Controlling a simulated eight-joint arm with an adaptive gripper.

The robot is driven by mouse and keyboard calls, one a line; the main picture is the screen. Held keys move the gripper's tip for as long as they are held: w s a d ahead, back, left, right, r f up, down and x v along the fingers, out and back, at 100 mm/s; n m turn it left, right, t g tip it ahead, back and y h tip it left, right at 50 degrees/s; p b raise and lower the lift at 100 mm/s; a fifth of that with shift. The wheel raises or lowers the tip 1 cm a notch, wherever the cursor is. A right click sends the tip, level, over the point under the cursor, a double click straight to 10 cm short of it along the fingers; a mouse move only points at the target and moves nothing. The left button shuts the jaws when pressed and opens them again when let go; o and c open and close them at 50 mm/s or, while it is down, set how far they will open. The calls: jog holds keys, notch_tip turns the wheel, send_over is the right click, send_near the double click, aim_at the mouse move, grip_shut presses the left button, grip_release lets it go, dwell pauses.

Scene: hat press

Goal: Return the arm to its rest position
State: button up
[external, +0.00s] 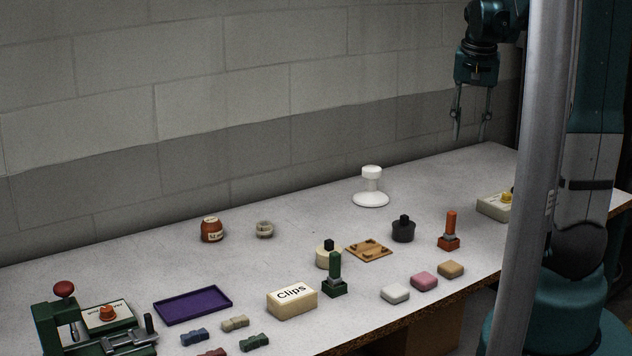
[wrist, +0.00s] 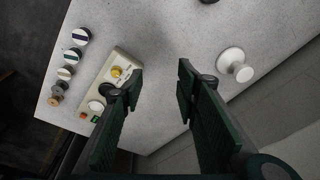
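My gripper (external: 470,138) hangs at the upper right of the external view, high above the far right part of the table (external: 310,212). Its two fingers point down, stand apart and hold nothing. In the wrist view my gripper (wrist: 158,85) also shows two dark green fingers spread with an empty gap between them. The table top lies well below the fingertips.
A white stand (external: 371,190), a black knobbed piece (external: 403,230), an orange-handled stamp (external: 450,232) and a beige button box (external: 494,206) stand toward the right. A green press (external: 95,325) and purple tray (external: 193,305) are at left. A grey pole (external: 543,180) stands in front of my arm.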

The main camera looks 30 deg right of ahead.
jog(key=s+a+r+n+t, duration=0.1)
jog(key=s+a+n+t, duration=0.1)
jog(key=a, duration=0.8)
jog(key=s+a+r+n+t, duration=0.1)
jog(key=s+a+n, duration=0.4)
jog(key=a, duration=0.6)
jog(key=s+a+r+n+t+y, duration=0.1)
jog(key=s+a+r+n+t, duration=0.1)
jog(key=a, duration=0.9)
jog(key=shift+s+r+n+t, duration=0.3)
jog(key=shift+s+n, duration=0.4)
jog(key=shift+s, duration=0.2)
